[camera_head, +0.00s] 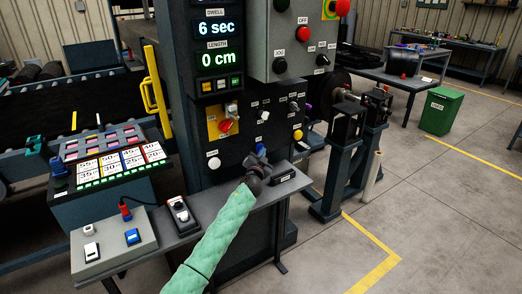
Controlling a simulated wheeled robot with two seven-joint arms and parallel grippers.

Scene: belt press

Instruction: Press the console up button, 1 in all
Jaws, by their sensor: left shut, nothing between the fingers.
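My left gripper (259,157) is shut and empty, on the green-sleeved arm. It is in front of the lower part of the dark press panel (240,165), near a blue-tipped control. I cannot tell if it touches the panel. The panel carries a white round button (213,163), a red knob on a yellow plate (225,126) and several small controls. The labels are too small to tell which control is the console up button. My right gripper is not in view.
A sloped box with lit keys (112,162) stands at left. A small black switch box (180,212) lies on the narrow shelf (176,235). A grey upper box (291,40) holds red, green and black controls.

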